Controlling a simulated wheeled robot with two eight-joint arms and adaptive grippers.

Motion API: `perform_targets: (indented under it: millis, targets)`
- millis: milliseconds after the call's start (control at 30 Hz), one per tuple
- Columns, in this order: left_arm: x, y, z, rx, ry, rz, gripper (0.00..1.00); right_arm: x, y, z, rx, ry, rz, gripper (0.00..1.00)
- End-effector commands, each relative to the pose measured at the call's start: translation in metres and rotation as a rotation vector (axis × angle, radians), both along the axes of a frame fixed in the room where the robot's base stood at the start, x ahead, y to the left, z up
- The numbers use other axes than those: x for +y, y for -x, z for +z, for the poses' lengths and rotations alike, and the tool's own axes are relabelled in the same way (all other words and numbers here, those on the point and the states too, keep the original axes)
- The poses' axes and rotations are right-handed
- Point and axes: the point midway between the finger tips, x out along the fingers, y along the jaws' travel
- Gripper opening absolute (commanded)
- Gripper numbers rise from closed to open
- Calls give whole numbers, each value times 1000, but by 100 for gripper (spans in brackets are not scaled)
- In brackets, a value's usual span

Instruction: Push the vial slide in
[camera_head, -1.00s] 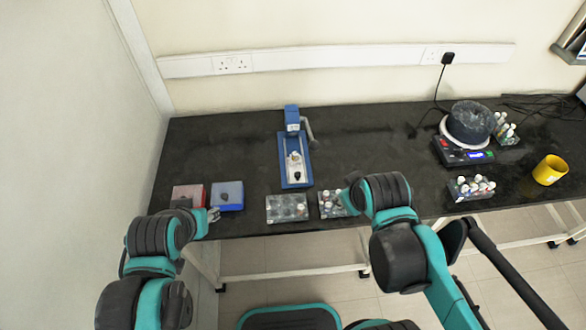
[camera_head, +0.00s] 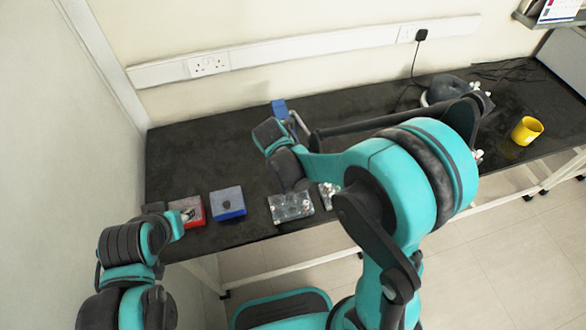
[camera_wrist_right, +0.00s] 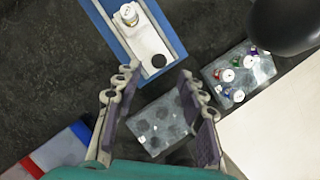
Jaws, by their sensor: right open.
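The vial slide (camera_wrist_right: 150,38) is a white strip in a blue-edged base (camera_wrist_right: 112,30). A capped vial (camera_wrist_right: 129,14) stands on it, and a dark round spot (camera_wrist_right: 158,61) marks its near end. In the head view my right arm hides most of this blue device (camera_head: 280,108); only its top shows. My right gripper (camera_wrist_right: 159,74) is open and empty, its fingertips on either side of the slide's near end in the picture. I cannot tell its height or whether it touches. My left gripper (camera_head: 185,217) is small, at the red box, its jaws unclear.
A grey rack (camera_head: 291,206) lies at the bench's front edge beside a rack of colour-capped vials (camera_wrist_right: 239,73). A red box (camera_head: 189,210) and a blue box (camera_head: 228,203) lie to the left. A yellow mug (camera_head: 526,130) stands far right.

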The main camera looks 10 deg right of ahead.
Motion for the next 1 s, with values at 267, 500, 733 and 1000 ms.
perform_targets:
  millis: [267, 500, 733, 1000]
  targets:
    - [0, 0, -19, 0, 0, 0, 40, -11, -12, -41, -1, -2, -2, 40]
    - [0, 0, -20, 0, 0, 0, 40, -13, -15, -47, -2, -2, -2, 40]
    - [0, 0, -20, 0, 0, 0, 40, -13, -15, -47, -2, -2, -2, 19]
    - [0, 0, -20, 0, 0, 0, 40, -13, -16, -47, -2, -2, -3, 0]
